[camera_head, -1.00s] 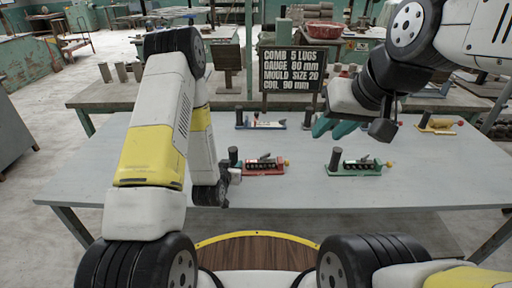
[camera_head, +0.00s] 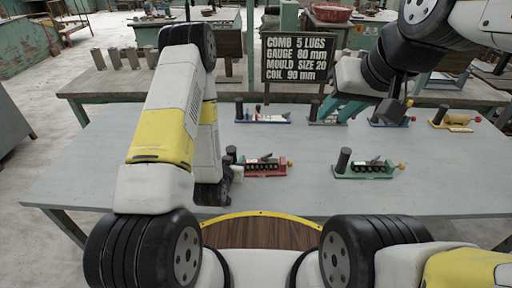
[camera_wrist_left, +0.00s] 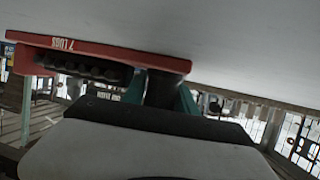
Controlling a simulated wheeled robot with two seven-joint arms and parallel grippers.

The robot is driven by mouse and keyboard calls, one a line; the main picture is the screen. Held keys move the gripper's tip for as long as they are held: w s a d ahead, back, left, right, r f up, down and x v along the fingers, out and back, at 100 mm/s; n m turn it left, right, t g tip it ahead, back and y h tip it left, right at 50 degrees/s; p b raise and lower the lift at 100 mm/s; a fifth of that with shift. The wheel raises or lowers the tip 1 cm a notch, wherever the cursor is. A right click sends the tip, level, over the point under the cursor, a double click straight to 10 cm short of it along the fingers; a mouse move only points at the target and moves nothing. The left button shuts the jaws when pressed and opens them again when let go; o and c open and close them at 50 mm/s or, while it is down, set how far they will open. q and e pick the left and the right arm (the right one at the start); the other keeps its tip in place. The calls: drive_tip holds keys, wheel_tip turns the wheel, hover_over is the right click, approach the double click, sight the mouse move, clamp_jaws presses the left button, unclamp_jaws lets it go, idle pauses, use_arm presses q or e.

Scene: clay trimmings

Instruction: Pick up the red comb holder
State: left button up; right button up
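The red comb holder (camera_head: 265,172) sits on the grey table, left of the middle, with a dark upright post at its left end. In the left wrist view the holder (camera_wrist_left: 100,52) carries a "7 LUGS" label. My left gripper (camera_head: 232,172) is at that post. In the left wrist view the post stands between the teal fingers of this gripper (camera_wrist_left: 164,98); whether they press on it is unclear. My right gripper (camera_head: 338,108) is raised over the back of the table, its teal fingers apart and empty.
A green comb holder (camera_head: 365,171) stands to the right. A black sign (camera_head: 298,58) reads "COMB 5 LUGS". The table's front middle (camera_head: 300,195) is clear.

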use_arm(q)
clamp_jaws()
idle(1.2)
